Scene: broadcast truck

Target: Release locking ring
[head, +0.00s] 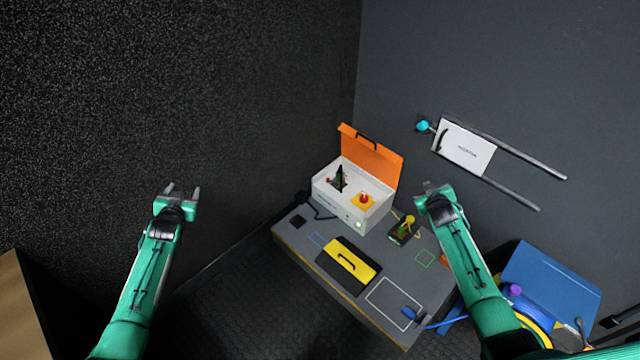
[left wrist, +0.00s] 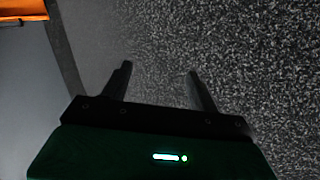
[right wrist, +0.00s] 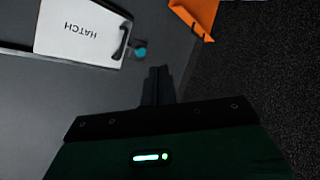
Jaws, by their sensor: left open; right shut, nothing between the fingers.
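I cannot tell for sure which part is the locking ring. A round teal knob (head: 423,126) sits at the left end of the white hatch panel (head: 464,147) on the grey wall. In the right wrist view the teal knob (right wrist: 140,52) shows beyond my fingertips, by the black handle of the hatch (right wrist: 78,30). My right gripper (head: 432,187) is shut and empty, below the knob and apart from it; its fingers also show in the right wrist view (right wrist: 158,72). My left gripper (head: 180,189) is open and empty at the left, in front of the dark speckled wall.
A white case (head: 345,208) with an open orange lid (head: 370,152) stands on the grey bench (head: 310,252). A yellow handled plate (head: 350,260), a small black device (head: 402,232) and a blue connector (head: 409,312) lie there too. A blue bin (head: 550,285) stands at right. Two rails extend from the hatch.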

